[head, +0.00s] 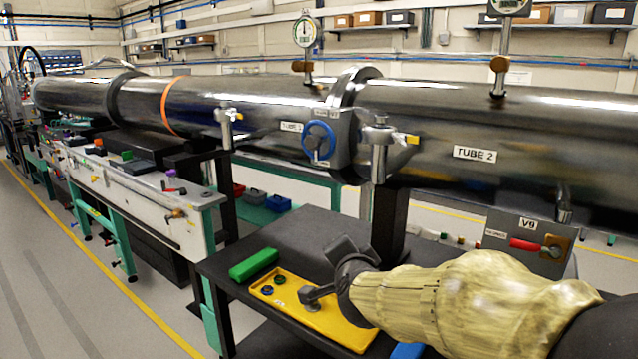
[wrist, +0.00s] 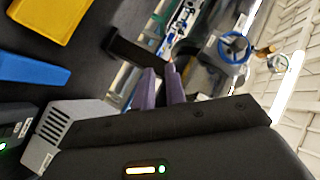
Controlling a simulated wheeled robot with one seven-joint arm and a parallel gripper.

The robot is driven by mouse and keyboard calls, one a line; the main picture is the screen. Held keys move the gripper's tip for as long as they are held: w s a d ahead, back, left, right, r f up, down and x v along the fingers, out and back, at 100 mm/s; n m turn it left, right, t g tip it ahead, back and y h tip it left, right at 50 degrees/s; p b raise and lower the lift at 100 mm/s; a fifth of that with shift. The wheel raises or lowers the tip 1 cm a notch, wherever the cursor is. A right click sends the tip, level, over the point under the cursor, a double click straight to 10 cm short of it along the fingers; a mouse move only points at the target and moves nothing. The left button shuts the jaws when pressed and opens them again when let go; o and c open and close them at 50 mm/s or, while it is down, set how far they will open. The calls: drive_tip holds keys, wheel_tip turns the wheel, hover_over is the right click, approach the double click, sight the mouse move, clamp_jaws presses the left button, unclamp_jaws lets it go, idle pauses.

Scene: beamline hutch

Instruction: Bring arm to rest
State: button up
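My arm, in a pale yellow cover, reaches in from the lower right of the head view, above the dark table (head: 290,232). My gripper (head: 318,290) is at its end, low over the yellow tray (head: 342,328), and hides part of it. Whether it touches the tray cannot be told. In the wrist view the two purple-grey fingers of my gripper (wrist: 163,86) lie close together with nothing visible between them. The yellow tray (wrist: 48,18) shows there at the upper left, apart from the fingers.
A green block (head: 254,265) lies left of the tray. A blue object (wrist: 30,70) lies near it. The large steel tube (head: 450,115), with a blue handwheel (head: 319,140), runs above the table behind my arm. A valve box (head: 525,243) stands at the right. Open floor is at left.

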drive_tip(key=s+d+f+n+g, duration=0.5)
drive_tip(key=s+f+g, duration=0.1)
drive_tip(key=s+f, duration=0.45)
drive_tip(key=s+d+f+n+g, duration=0.55)
drive_tip(key=s+f, duration=0.45)
drive_tip(key=f, duration=0.2)
wheel_tip(320, 180, up, 23)
drive_tip(key=p, duration=2.2)
drive_tip(key=shift+w+a+r+h+p, duration=0.15)
drive_tip(key=shift+a+h+p, duration=0.15)
drive_tip(key=shift+a+p, duration=0.1)
